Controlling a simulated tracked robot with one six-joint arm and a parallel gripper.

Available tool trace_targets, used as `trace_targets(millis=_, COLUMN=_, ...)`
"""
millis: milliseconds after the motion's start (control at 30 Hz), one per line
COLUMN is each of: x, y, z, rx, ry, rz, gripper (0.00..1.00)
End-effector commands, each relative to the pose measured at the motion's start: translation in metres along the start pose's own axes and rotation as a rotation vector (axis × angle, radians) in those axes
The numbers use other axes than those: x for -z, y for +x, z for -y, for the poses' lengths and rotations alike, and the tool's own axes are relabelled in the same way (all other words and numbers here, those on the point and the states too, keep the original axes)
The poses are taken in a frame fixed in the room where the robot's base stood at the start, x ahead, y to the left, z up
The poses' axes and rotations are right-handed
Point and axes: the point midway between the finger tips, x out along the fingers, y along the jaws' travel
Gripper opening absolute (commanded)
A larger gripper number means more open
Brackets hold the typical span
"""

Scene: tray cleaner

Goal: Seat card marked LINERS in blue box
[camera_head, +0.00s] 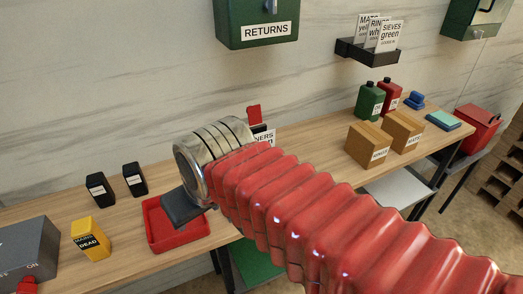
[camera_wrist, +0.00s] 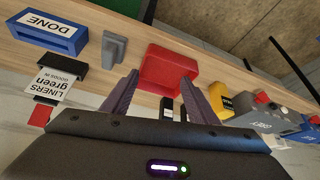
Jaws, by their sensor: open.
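The white card marked LINERS green (camera_wrist: 47,84) stands in a black holder (camera_wrist: 73,73) at the left of the wrist view, with a red piece (camera_wrist: 41,115) at its top end. In the head view the card (camera_head: 264,136) shows only partly behind my arm. The blue box marked DONE (camera_wrist: 50,37) is at the upper left of the wrist view, beyond the card; my arm hides it in the head view. My gripper (camera_wrist: 163,80) is open and empty, its fingers pointing toward the red tray (camera_wrist: 158,56), to the right of the card in the wrist view.
A grey block (camera_wrist: 114,48) stands between the blue box and the red tray. A yellow box (camera_head: 89,238) and two black containers (camera_head: 97,189) are left of the tray in the head view. A wall rack (camera_head: 366,51) holds other cards. Cardboard boxes (camera_head: 367,146) stand farther right.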

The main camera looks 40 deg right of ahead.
Motion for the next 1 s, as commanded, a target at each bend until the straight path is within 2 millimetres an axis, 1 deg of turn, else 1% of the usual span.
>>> trace_targets(millis=33, x=0.010, y=-0.002, z=-0.005, rx=-0.007, ry=0.007, rz=0.009, gripper=0.57)
trace_targets(millis=167, x=0.038, y=-0.007, z=-0.029, rx=-0.029, ry=0.039, rz=0.037, gripper=0.66)
trace_targets(millis=267, x=0.060, y=-0.010, z=-0.053, rx=-0.045, ry=0.064, rz=0.060, gripper=0.73)
trace_targets(millis=467, x=0.099, y=-0.013, z=-0.107, rx=-0.068, ry=0.115, rz=0.105, gripper=0.88)
trace_targets(millis=500, x=0.105, y=-0.014, z=-0.120, rx=-0.072, ry=0.126, rz=0.115, gripper=0.90)
trace_targets(millis=567, x=0.114, y=-0.014, z=-0.138, rx=-0.077, ry=0.141, rz=0.127, gripper=0.95)
trace_targets(millis=633, x=0.123, y=-0.014, z=-0.162, rx=-0.081, ry=0.159, rz=0.142, gripper=0.99)
trace_targets(millis=767, x=0.137, y=-0.012, z=-0.207, rx=-0.087, ry=0.192, rz=0.166, gripper=1.00)
trace_targets(millis=800, x=0.139, y=-0.012, z=-0.221, rx=-0.088, ry=0.203, rz=0.174, gripper=1.00)
trace_targets(millis=900, x=0.143, y=-0.011, z=-0.251, rx=-0.089, ry=0.223, rz=0.187, gripper=1.00)
trace_targets(millis=1000, x=0.145, y=-0.011, z=-0.273, rx=-0.088, ry=0.237, rz=0.196, gripper=1.00)
